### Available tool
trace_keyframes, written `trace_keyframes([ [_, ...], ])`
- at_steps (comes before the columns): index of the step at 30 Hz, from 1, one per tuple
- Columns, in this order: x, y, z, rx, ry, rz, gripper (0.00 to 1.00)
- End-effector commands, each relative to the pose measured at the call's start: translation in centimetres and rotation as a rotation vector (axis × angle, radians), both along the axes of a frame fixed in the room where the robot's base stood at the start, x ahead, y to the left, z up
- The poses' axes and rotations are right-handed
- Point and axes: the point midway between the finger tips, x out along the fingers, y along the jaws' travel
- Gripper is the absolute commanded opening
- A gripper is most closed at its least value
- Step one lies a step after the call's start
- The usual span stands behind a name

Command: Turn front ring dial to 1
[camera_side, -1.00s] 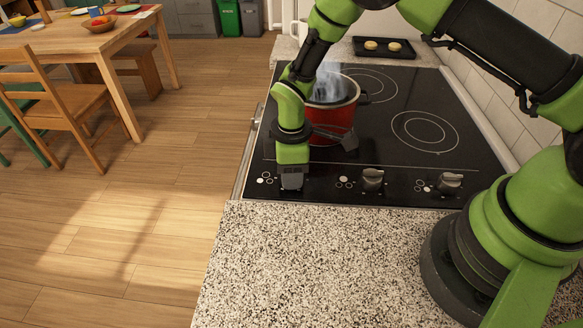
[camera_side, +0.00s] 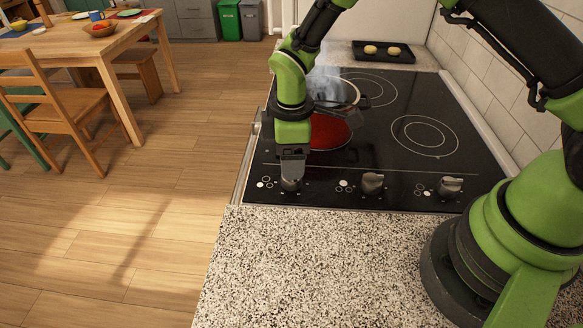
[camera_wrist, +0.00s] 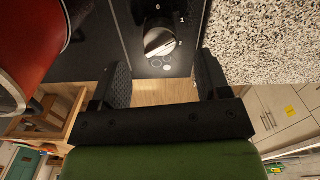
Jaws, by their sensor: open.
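The front ring dial (camera_side: 290,184) is the leftmost knob along the stove's front strip, directly below my gripper (camera_side: 292,170) in the side view. In the wrist view the dial (camera_wrist: 158,40) shows a pale, slanted grip bar, with marks around it that look like 0, 1 and 2. The bar's slant lies toward the marks at the right; which mark it points to is hard to read. My gripper (camera_wrist: 162,65) is open, its two fingers spread to either side of the dial's near end. The dial is not between closed fingers.
A steaming red pot (camera_side: 330,134) stands close behind my gripper, partly hidden by it. Two more knobs, a middle one (camera_side: 372,183) and a right one (camera_side: 450,187), sit along the strip. The speckled counter (camera_side: 290,250) in front is clear. A black baking tray (camera_side: 384,51) lies behind.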

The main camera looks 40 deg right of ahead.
Motion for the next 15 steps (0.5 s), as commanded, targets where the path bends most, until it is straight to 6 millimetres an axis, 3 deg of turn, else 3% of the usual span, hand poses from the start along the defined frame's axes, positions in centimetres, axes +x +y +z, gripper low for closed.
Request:
trace_keyframes([
  [6,0.1,0.0,3.7,0.001,-0.003,0.0,0.7],
  [15,0.0,0.0,4.7,0.0,0.001,0.0,0.7],
])
